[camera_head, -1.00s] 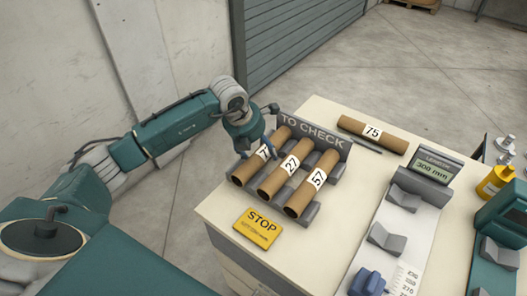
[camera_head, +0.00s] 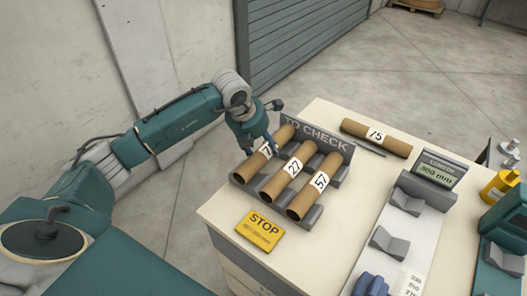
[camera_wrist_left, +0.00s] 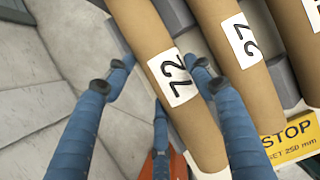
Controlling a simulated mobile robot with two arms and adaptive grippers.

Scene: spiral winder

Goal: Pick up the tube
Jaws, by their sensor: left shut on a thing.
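Several brown cardboard tubes are in view. Three lie side by side in the grey TO CHECK rack (camera_head: 316,137), with white number labels. The leftmost tube (camera_head: 249,170), labelled 72 in the left wrist view (camera_wrist_left: 150,45), has my left gripper (camera_head: 268,147) at its label. In the left wrist view the blue fingers (camera_wrist_left: 160,76) are on either side of this tube, shut on it. It still lies in the rack. Tube 27 (camera_head: 274,187) is close beside it, then tube 57 (camera_head: 302,206). Tube 75 (camera_head: 376,138) lies on the table behind the rack. My right gripper is out of view.
A yellow STOP sign (camera_head: 259,230) lies in front of the rack. On the right stand a length gauge with a 300 mm display (camera_head: 436,170) and grey V-shaped supports (camera_head: 388,242), a blue part (camera_head: 370,285) and a yellow bottle (camera_head: 500,186). Some tabletop between rack and gauge is clear.

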